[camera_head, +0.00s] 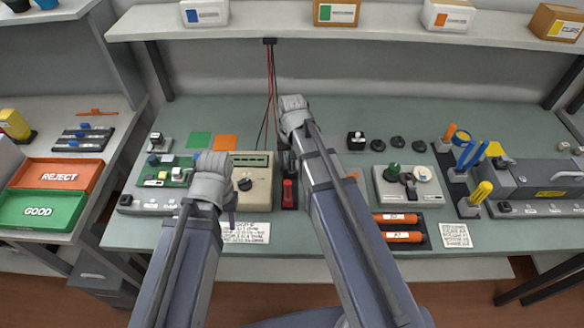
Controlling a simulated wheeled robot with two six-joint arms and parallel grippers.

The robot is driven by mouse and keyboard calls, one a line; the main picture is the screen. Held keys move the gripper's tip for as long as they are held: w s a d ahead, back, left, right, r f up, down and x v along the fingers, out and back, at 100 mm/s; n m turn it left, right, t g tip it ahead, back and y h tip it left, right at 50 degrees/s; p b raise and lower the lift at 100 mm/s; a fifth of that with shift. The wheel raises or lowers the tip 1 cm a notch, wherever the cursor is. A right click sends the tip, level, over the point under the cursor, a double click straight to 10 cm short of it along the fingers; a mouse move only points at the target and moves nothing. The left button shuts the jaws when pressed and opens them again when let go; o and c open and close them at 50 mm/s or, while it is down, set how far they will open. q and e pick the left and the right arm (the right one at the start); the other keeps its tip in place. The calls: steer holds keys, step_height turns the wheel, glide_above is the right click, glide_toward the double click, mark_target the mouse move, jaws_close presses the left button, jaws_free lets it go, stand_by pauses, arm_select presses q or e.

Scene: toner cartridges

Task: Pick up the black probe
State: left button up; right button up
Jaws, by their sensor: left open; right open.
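Red and black leads hang from a small block (269,41) under the shelf edge, down behind my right wrist. A red probe (289,193) stands in a dark holder (289,206) beside the beige meter (253,186). I cannot clearly make out the black probe; dark parts beside the holder are partly covered by my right arm. My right gripper (284,152) is open near the holder, its fingers mostly hidden by its own wrist. My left gripper (231,203) is open over the left front of the meter, its fingers also largely hidden.
A green circuit board (171,169) lies left of the meter. Two orange cylinders (402,227) and a beige panel with knobs (409,187) sit to the right. Paper labels (246,233) lie along the front. The shelf (380,20) overhangs the back. The bench's back middle is fairly clear.

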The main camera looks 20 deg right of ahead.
jaws_close()
stand_by(0.4)
